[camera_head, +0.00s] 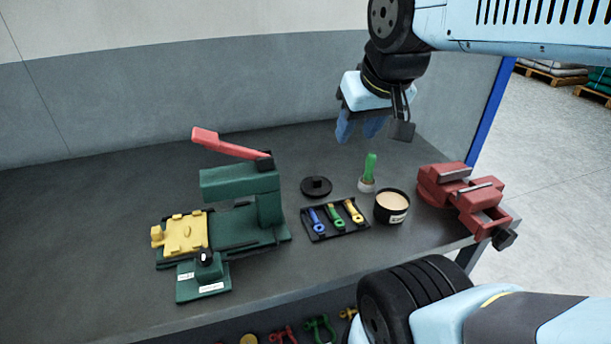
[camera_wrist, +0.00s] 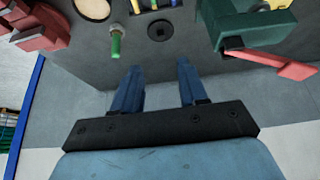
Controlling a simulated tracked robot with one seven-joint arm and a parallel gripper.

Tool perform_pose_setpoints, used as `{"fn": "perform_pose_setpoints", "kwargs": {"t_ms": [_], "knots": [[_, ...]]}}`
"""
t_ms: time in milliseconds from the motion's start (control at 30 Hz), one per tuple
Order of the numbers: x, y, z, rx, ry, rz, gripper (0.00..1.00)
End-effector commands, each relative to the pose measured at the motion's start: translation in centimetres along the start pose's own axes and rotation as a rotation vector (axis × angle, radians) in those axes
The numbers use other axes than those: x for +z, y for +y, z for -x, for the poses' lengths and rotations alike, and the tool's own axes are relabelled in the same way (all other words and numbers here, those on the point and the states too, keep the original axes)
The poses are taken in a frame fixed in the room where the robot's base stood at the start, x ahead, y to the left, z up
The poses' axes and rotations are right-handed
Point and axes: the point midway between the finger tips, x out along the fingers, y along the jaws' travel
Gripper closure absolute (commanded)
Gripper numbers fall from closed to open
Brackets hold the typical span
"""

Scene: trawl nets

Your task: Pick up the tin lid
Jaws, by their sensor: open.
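The tin lid is a black round disc (camera_head: 316,187) with a small raised centre, lying flat on the dark bench behind the tool tray. It also shows in the wrist view (camera_wrist: 160,31), beyond and between my fingertips. The open tin (camera_head: 392,206) is black with a pale label and cream contents, and stands to the right of the tray. My gripper (camera_head: 361,132) is open and empty above the back of the bench, up and to the right of the lid. In the wrist view its two blue fingers (camera_wrist: 160,72) are spread apart and touch nothing.
A black tray (camera_head: 308,233) holds several coloured tools. A green press (camera_head: 242,187) with a red lever is to the left, a red vice (camera_head: 470,198) to the right. A grey wall (camera_head: 180,100) closes the back.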

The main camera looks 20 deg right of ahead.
Motion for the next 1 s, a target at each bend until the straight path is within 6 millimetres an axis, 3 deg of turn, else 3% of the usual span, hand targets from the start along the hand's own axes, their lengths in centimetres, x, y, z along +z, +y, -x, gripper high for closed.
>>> {"fn": "perform_pose_setpoints", "kwargs": {"t_ms": [100,233,467,1000], "knots": [[0.0,0.0,0.0,0.000,0.000,0.000,0.56],[-0.2,0.0,-0.1,0.001,-0.005,0.000,0.45],[-2.2,0.2,-1.5,0.013,-0.064,0.001,0.45],[-8.8,0.1,-9.0,0.029,-0.274,0.006,0.45]]}}
